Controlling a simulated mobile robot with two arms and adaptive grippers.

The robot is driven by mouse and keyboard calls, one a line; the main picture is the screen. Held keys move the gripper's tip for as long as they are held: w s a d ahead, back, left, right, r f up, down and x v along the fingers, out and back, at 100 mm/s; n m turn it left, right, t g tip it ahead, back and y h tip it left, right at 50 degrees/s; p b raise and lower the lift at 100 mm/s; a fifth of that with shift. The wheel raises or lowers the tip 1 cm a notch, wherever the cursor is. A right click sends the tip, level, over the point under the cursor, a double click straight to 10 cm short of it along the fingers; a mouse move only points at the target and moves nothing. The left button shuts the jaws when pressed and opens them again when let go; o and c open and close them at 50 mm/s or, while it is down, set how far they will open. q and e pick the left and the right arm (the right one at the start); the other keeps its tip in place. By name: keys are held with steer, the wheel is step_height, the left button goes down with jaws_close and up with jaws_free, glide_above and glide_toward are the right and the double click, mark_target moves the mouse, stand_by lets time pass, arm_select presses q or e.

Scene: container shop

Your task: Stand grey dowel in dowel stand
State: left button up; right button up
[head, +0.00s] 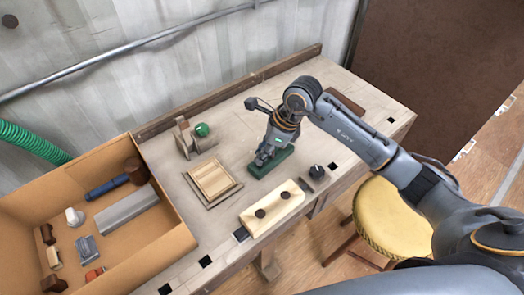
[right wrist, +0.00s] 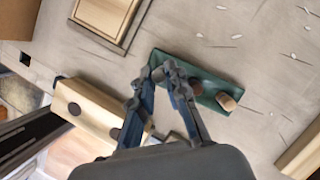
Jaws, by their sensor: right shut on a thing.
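The green dowel stand (head: 284,158) lies on the workbench below my right gripper (head: 264,156). In the right wrist view the stand (right wrist: 213,76) runs diagonally, with a light wooden dowel (right wrist: 227,102) near its right end and a brownish one beside the fingers. My right gripper (right wrist: 160,72) is shut at the stand's left part, fingertips close together. What it grips is mostly hidden by the fingers; a small grey piece between the tips looks like the grey dowel. I cannot tell whether it is seated in a hole. My left gripper is not in view.
A wooden block with dark knobs (head: 288,197) lies at the bench's front edge, beside a black knob (head: 317,171). A framed wooden panel (head: 211,178) lies left of the stand. A large open box (head: 150,245) with several objects stands at left. A yellow stool (head: 391,218) is in front.

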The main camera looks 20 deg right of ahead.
steer(key=shift+f+b, duration=0.75)
steer(key=shift+f, duration=0.1)
stand_by(0.5)
steer(key=o, duration=0.8)
steer(key=shift+r, duration=0.1)
steer(key=shift+r+p, duration=2)
steer(key=shift+r, duration=1.45)
steer(key=shift+s+f, duration=0.1)
